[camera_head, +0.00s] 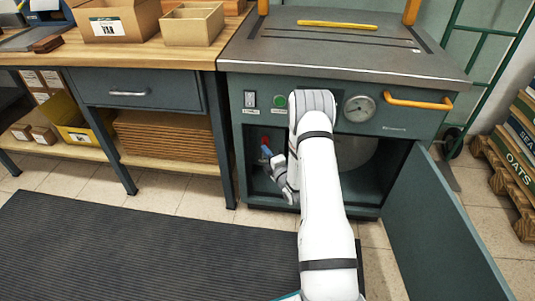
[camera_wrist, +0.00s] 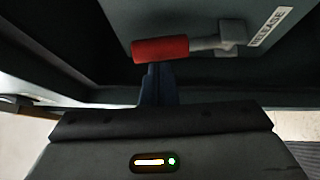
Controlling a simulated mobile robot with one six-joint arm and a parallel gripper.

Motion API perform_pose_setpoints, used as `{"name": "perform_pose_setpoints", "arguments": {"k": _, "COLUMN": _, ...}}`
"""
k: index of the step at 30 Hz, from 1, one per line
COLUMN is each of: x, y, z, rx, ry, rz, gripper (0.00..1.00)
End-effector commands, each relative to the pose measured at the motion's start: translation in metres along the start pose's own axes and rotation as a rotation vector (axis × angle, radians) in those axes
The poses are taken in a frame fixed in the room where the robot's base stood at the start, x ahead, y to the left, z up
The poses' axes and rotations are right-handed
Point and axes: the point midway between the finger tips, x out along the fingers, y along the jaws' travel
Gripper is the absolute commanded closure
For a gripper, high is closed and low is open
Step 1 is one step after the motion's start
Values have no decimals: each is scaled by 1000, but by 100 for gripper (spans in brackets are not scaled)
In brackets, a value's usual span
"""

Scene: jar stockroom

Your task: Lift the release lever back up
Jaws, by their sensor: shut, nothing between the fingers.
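The release lever has a red grip (camera_wrist: 160,49) on a grey arm that runs right to its pivot, beside a "RELEASE" label (camera_wrist: 270,27) in the wrist view. In the head view a small red part of it (camera_head: 265,139) shows inside the dark left bay of the machine. My gripper (camera_wrist: 152,70) is shut and empty. Its blue fingertips meet the edge of the red grip in the wrist view; I cannot tell whether they touch it. In the head view my gripper (camera_head: 266,152) is inside the bay's opening, just below the red part.
The grey-green machine (camera_head: 350,62) has a gauge, a green button and an orange handle (camera_head: 418,101). Its door (camera_head: 435,225) hangs open at the right. A wooden workbench (camera_head: 170,58) with boxes stands to the left. A dark mat (camera_head: 120,250) covers the floor in front.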

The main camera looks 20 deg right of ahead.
Motion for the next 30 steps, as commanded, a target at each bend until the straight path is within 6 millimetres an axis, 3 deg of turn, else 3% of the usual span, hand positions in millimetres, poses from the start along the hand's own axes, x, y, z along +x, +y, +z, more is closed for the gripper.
{"name": "perform_pose_setpoints", "arguments": {"k": 7, "x": -4, "y": -1, "z": -2, "rx": 0, "ry": -3, "rz": 0, "gripper": 100}}
{"name": "perform_pose_setpoints", "arguments": {"k": 13, "x": -20, "y": -6, "z": -25, "rx": 1, "ry": -1, "rz": -3, "gripper": 100}}
{"name": "perform_pose_setpoints", "arguments": {"k": 21, "x": -83, "y": -2, "z": -24, "rx": 3, "ry": -7, "rz": -4, "gripper": 100}}
{"name": "perform_pose_setpoints", "arguments": {"k": 30, "x": -118, "y": -4, "z": -25, "rx": 1, "ry": -4, "rz": -2, "gripper": 100}}
